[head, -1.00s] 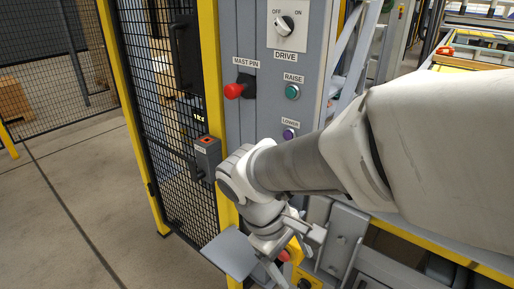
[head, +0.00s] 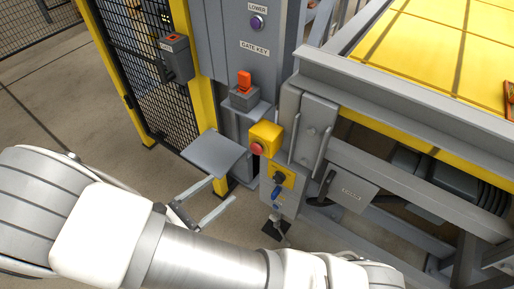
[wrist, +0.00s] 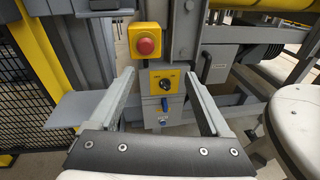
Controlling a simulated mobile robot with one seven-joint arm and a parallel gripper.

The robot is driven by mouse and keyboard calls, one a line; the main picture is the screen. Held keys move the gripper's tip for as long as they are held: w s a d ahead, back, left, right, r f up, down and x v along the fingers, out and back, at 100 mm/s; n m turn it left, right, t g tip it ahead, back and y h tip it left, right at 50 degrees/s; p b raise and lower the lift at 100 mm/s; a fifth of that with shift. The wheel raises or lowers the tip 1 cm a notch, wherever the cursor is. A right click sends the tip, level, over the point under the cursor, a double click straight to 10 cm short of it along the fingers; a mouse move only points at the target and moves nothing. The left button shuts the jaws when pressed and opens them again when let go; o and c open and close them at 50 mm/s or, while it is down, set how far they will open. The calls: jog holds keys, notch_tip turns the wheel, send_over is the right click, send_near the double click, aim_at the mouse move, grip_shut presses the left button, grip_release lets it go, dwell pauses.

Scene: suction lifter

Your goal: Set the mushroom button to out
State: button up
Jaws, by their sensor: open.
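The red mushroom button (head: 257,149) sits on the front of a yellow box (head: 267,134) on the grey post, below the gate key shelf. In the wrist view the red button (wrist: 146,46) is above centre, just beyond and between the finger lines. I cannot tell whether it is pressed in or out. My gripper (head: 206,216) is open and empty, in front of and to the lower left of the button in the head view. In the wrist view both fingers of my gripper (wrist: 163,84) show, spread apart.
A yellow plate with a black rotary switch (head: 280,178) and a blue valve (head: 276,194) lies below the button. A grey shelf (head: 214,154) juts out at left, near my fingers. An orange gate key (head: 244,79) stands above. The yellow-topped table (head: 430,60) is at right.

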aim_at(254, 151)
jog(key=w+d+n+t, duration=0.1)
jog(key=w+d, duration=0.2)
jog(key=w, duration=0.1)
jog(key=w+d+f+t+b, duration=0.1)
jog(key=w+d, duration=0.2)
jog(key=w, duration=0.1)
jog(key=w+d+f+n+y+b, duration=0.1)
jog(key=w+d, duration=0.2)
jog(key=w, duration=0.1)
jog(key=shift+w+d+f+n+t, duration=0.1)
jog(key=shift+w+n+t, duration=0.2)
jog(key=shift+w+t, duration=0.1)
jog(key=shift+c, duration=0.3)
jog(key=shift+s, duration=0.1)
grip_shut()
dwell(0.9)
